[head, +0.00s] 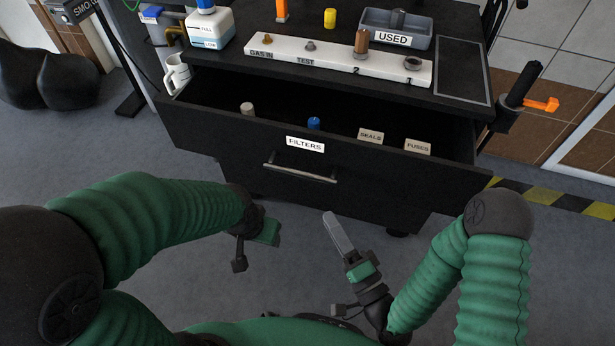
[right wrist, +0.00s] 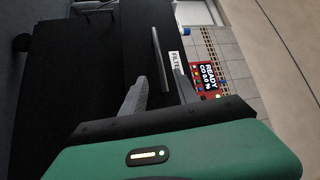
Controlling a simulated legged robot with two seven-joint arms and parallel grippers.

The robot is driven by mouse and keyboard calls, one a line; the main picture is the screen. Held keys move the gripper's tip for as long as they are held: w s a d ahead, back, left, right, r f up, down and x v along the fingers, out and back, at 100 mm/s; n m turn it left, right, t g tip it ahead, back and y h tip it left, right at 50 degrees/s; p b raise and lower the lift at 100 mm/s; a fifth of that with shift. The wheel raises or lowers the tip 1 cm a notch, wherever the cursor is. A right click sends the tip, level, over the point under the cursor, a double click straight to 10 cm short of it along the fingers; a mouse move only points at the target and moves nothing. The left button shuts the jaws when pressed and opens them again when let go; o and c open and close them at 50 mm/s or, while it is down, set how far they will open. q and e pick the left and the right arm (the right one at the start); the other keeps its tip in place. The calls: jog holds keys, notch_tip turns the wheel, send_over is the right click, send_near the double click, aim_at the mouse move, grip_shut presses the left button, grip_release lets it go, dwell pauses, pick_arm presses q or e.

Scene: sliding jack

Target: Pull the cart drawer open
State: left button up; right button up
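The black cart drawer (head: 210,137) stands pulled out, with its interior showing behind the front panel. Its front bears a FILTERS label (head: 305,144) and a grey bar handle (head: 300,174). My right gripper (head: 335,223) is below and right of the handle in the head view, apart from it. In the right wrist view the right gripper (right wrist: 158,88) has its fingers spread, with the handle (right wrist: 157,52) ahead in line with the gap and nothing held. My left gripper (head: 266,234) is below the drawer front, left of the right gripper; its fingers are not clear.
Inside the drawer are a pale cylinder (head: 247,109), a blue item (head: 313,123) and SEALS and FUSES labels. The cart top holds a white labelled block (head: 330,62), a USED tray (head: 425,42) and a bottle (head: 209,27). A mug (head: 176,73) hangs at the left side.

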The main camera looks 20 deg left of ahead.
aim_at(300, 171)
jog(key=b+x, duration=0.3)
jog(key=x, duration=0.4)
jog(key=b+x, duration=0.4)
jog(key=x, duration=0.3)
jog(key=shift+w+a+f, duration=0.15)
jog(key=shift+w+a, duration=0.1)
jog(key=shift+a, duration=0.15)
grip_shut()
jog(key=shift+s+f, duration=0.1)
jog(key=shift+f, duration=0.1)
